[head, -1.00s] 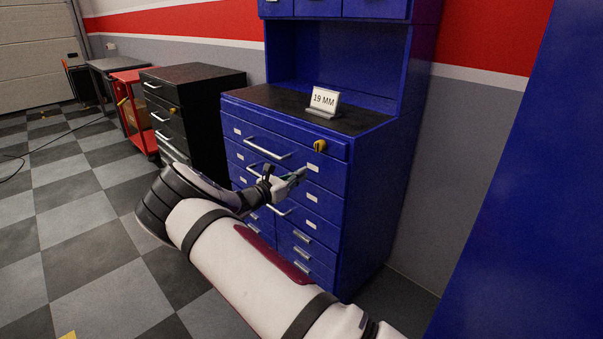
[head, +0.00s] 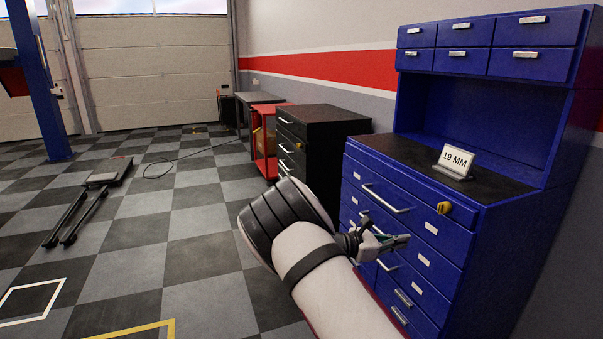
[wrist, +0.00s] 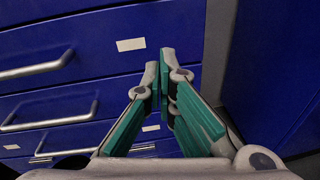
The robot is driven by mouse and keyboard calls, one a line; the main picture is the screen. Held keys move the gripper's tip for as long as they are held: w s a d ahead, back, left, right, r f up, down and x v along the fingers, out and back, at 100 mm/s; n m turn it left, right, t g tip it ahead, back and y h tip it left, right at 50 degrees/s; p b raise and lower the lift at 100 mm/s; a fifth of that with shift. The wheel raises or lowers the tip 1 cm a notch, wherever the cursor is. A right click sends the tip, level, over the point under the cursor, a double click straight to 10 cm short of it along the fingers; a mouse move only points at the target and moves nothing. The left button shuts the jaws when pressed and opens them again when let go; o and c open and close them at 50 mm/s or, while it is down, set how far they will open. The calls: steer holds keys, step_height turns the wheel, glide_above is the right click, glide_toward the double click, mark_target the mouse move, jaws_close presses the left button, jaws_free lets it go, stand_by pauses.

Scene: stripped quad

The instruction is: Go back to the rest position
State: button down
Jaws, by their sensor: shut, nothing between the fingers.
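My gripper (head: 392,243) is in front of the blue tool cabinet (head: 466,220), beside its drawer fronts. In the wrist view the gripper (wrist: 166,75) has its two green-padded fingers brought together, with nothing between them. Behind the fingers in that view are blue drawer fronts (wrist: 105,80) with silver handles and white labels. My arm reaches up from the bottom of the head view and hides part of the lower drawers. Whether the fingers touch the cabinet cannot be told.
A 19 MM sign (head: 455,160) stands on the cabinet's dark top. A black drawer cabinet (head: 325,135), a red cart (head: 263,145) and a grey table (head: 252,100) line the wall to the left.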

steer(key=s+d+r+m+g+y, duration=0.1)
steer(key=s+r+m+g+y, duration=0.35)
steer(key=s, duration=0.75)
steer(key=s+r+m+g+y, duration=0.1)
steer(key=s+r+m+y, duration=0.4)
steer(key=s+r+m, duration=0.45)
steer(key=s+a+r+m+t+y, duration=0.1)
steer(key=s+a+m+t+y, duration=0.15)
steer(key=s+a, duration=0.75)
steer(key=s+a+r+m+t+y, duration=0.1)
steer(key=s+a+m+y, duration=0.2)
steer(key=s, duration=1.5)
step_height(320, 180, up, 16)
steer(key=d+t+y+p, duration=0.1)
steer(key=t+p, duration=0.2)
steer(key=p, duration=1.1)
steer(key=shift+w, duration=0.3)
steer(key=shift+d+f+n, duration=0.1)
steer(key=shift+n, duration=0.15)
